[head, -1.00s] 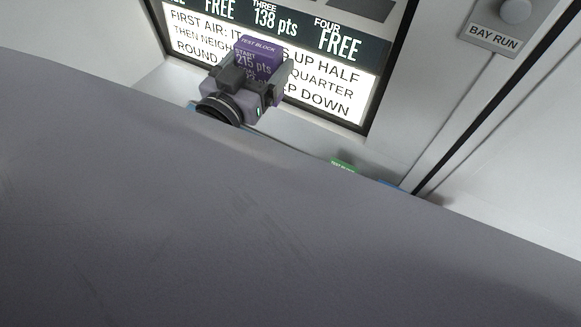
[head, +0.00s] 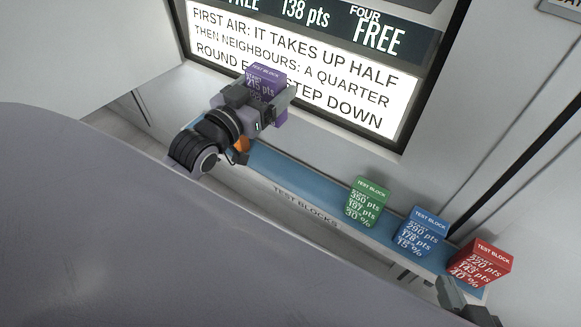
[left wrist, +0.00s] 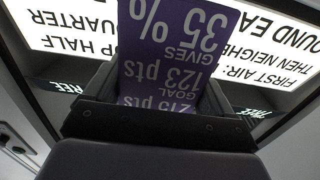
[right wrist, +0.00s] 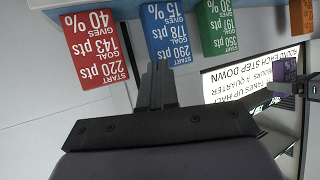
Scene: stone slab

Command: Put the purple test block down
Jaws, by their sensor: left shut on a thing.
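The purple test block (head: 266,78) is held in my left gripper (head: 266,98), in front of the lit sign. Its label shows upside down in the left wrist view (left wrist: 170,50), between the fingers; the gripper is shut on it. It appears clear of the blue shelf (head: 275,170), which is marked TEST BLOCKS. My right gripper (head: 462,298) is at the lower right of the head view, below the red block. In the right wrist view its fingers (right wrist: 160,75) are together with nothing between them.
On the shelf stand a green block (head: 368,203), a blue block (head: 420,232) and a red block (head: 480,263). An orange block (head: 242,145) is mostly hidden behind my left gripper. The shelf between orange and green is bare. The lit sign (head: 340,105) is behind.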

